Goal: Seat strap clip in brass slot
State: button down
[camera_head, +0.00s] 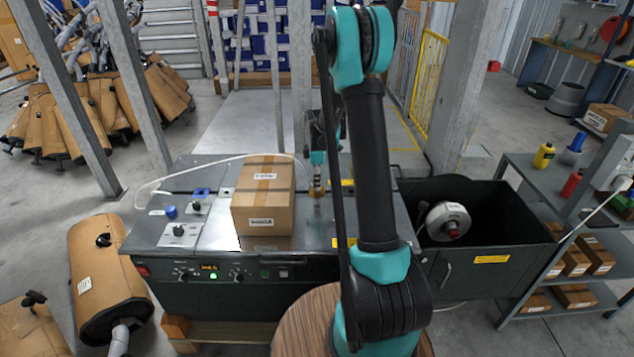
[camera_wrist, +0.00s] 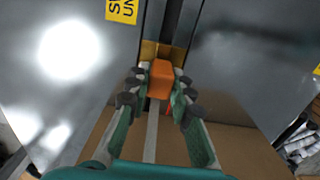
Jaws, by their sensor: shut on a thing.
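The orange strap clip (camera_wrist: 161,80) is held between the fingertips of my gripper (camera_wrist: 160,88) in the wrist view. The brass slot (camera_wrist: 150,48) is right at the clip's far end, in line with it. I cannot tell whether the clip is touching it or inside it. The pale strap (camera_wrist: 152,135) runs from the clip back between my fingers. In the head view my gripper (camera_head: 317,183) is low over the bench, just right of the box; the clip and slot are too small there to separate clearly.
A taped cardboard box (camera_head: 262,215) stands on the grey bench (camera_head: 158,215), left of my gripper. The white strap (camera_head: 190,168) arcs behind the box. A black bin with a reel (camera_head: 447,221) is at the right. A muffler-shaped carton (camera_head: 105,270) lies on the floor at left.

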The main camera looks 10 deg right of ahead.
jog(key=shift+f, duration=0.4)
jog(key=c, duration=1.3)
grip_release()
jog(key=shift+o, duration=0.2)
notch_tip(320, 180, up, 12)
jog(key=s+f+m+t, duration=0.1)
jog(key=s+m, duration=0.7)
jog(key=s, duration=0.8)
jog(key=s+f+m+t, duration=0.2)
jog(key=s+m, duration=0.5)
jog(key=s, duration=0.9)
jog(key=shift+a+f+m+t, duration=0.25)
jog(key=shift+a+m+t, duration=0.2)
jog(key=shift+t, duration=0.15)
